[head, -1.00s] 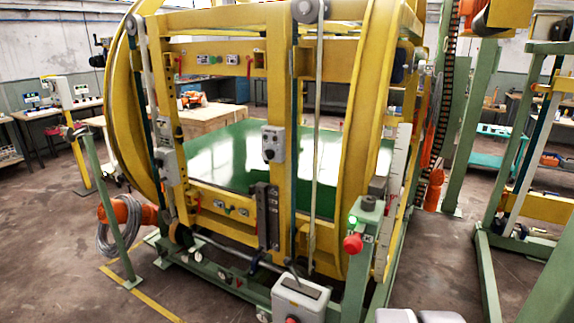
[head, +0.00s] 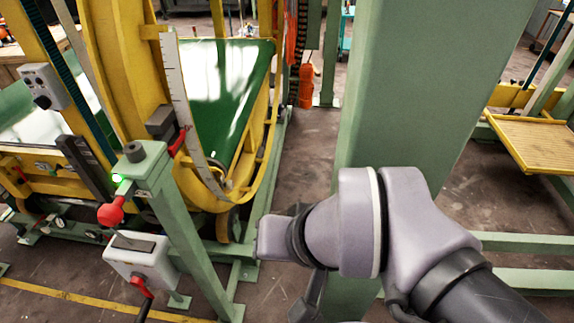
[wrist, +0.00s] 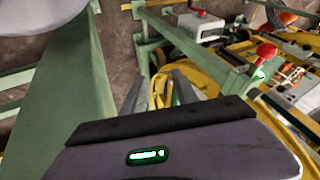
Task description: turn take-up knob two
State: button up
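No label lets me tell which part is take-up knob two. A round red knob (head: 110,212) sticks out from a green post (head: 150,170) with a lit green lamp, at the left in the head view. A red knob (wrist: 266,52) also shows at the upper right in the wrist view. A smaller red handle (head: 178,143) is beside the white scale in the head view. My gripper (wrist: 157,88) shows two grey fingers apart in the wrist view, with nothing seen between them. It is apart from the red knob. In the head view its fingers are not clear.
A yellow ring frame (head: 115,70) with a green bed (head: 225,80) stands at the left. A grey-white box (head: 140,257) with a red crank is below the post. A thick green column (head: 420,80) stands close behind my arm. Open floor (head: 307,140) lies between.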

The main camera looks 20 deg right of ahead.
aim_at(230, 184)
jog(key=i+j+z, duration=0.1)
jog(key=j+z, duration=0.2)
jog(key=i+j+z, duration=0.1)
jog(key=j+z, duration=0.2)
jog(key=i+j+z, duration=0.1)
jog(key=j+z, duration=0.25)
